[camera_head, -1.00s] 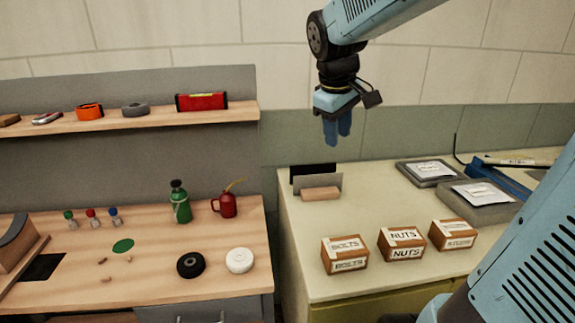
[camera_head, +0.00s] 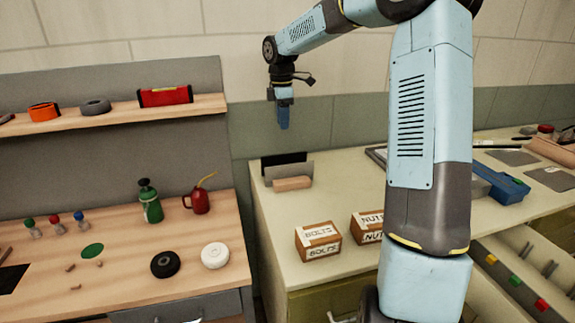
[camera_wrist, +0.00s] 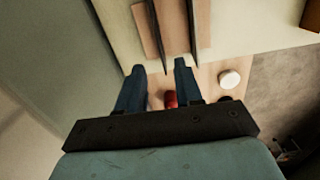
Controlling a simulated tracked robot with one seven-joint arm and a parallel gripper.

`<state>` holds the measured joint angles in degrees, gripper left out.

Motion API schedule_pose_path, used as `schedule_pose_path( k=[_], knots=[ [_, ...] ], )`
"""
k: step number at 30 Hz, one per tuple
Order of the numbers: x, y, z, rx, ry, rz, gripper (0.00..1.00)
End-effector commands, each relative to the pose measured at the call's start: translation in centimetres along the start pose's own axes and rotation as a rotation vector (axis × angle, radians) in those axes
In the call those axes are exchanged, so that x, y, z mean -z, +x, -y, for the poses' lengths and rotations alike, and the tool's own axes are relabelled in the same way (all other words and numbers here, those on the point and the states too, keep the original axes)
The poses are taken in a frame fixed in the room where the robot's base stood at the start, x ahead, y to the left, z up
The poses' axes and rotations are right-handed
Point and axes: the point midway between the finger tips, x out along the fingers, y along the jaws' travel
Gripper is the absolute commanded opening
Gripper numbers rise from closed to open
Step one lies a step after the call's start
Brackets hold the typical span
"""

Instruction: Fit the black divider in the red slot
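The black divider (camera_head: 275,161) is a thin upright plate at the left end of the pale green counter, behind a grey plate (camera_head: 303,170) and a wooden block (camera_head: 292,184). My gripper (camera_head: 283,117) hangs above these plates, pointing down, empty. In the wrist view my gripper (camera_wrist: 157,70) has its two blue fingers apart. Two thin plate edges (camera_wrist: 193,25) show beyond the fingertips; I cannot tell surely which is black. The red marker (camera_head: 541,304) of a slot shows in the open drawer at lower right, beside green and yellow markers.
Boxes of bolts (camera_head: 318,240) and nuts (camera_head: 366,226) stand at the counter's front. A blue tool (camera_head: 502,186) lies farther right. The left workbench (camera_head: 110,222) holds a green bottle (camera_head: 150,201), a red oil can (camera_head: 197,200) and tape rolls. My arm hides part of the counter.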

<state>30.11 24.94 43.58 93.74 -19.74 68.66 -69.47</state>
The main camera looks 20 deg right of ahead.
Motion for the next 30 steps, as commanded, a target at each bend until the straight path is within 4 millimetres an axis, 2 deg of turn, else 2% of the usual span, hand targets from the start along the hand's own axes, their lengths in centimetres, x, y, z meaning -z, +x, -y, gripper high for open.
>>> schedule_pose_path(
  k=[3, 8, 18, 21, 30],
  knots=[
    [-0.4, 0.6, -1.0, 0.007, -0.032, -0.019, 0.35],
    [-0.5, 1.7, -1.3, 0.01, -0.046, -0.025, 0.35],
    [-0.4, 7.4, -1.1, 0.011, -0.046, -0.025, 0.35],
    [-0.4, 8.5, -1.1, 0.01, -0.045, -0.024, 0.35],
    [-0.4, 10.0, -1.0, 0.011, -0.044, -0.024, 0.35]
  ],
)
